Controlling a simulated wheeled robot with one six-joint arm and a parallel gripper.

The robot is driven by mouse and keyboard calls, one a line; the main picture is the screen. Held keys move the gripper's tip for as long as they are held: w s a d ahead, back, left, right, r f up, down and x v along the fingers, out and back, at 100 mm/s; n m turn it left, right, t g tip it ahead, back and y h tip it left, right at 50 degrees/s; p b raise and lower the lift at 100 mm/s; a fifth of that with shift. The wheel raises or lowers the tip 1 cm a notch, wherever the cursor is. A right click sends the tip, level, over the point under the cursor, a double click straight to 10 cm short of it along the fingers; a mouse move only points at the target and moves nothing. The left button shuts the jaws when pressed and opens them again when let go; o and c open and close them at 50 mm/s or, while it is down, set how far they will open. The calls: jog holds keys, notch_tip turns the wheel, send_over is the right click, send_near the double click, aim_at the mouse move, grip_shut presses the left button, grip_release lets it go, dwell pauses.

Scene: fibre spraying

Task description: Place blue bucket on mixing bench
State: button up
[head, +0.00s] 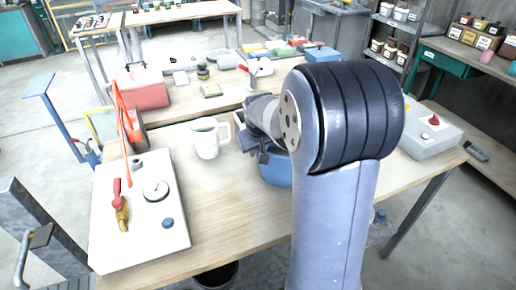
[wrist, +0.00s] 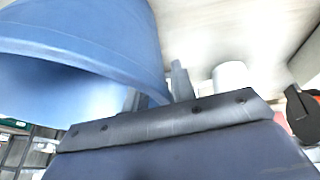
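The blue bucket (head: 275,174) shows partly in the head view, below my gripper and mostly behind my arm. It is over the wooden bench (head: 235,225); I cannot tell whether its base touches the top. In the wrist view the bucket (wrist: 85,35) fills the upper left, with its open mouth towards the camera. My gripper (head: 262,137) has its fingers on either side of the bucket's rim in the wrist view (wrist: 157,92), one inside and one outside. They look closed on the wall.
A white mug (head: 207,140) stands left of the bucket. A white control panel (head: 140,215) covers the bench's left end, with a red-orange frame behind it. A grey device (head: 428,137) is at the right. A second table with a red box (head: 140,88) stands behind. The front middle is clear.

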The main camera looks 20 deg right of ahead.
jog(key=shift+r, duration=0.1)
jog(key=v, duration=1.2)
jog(key=shift+w+a, duration=0.1)
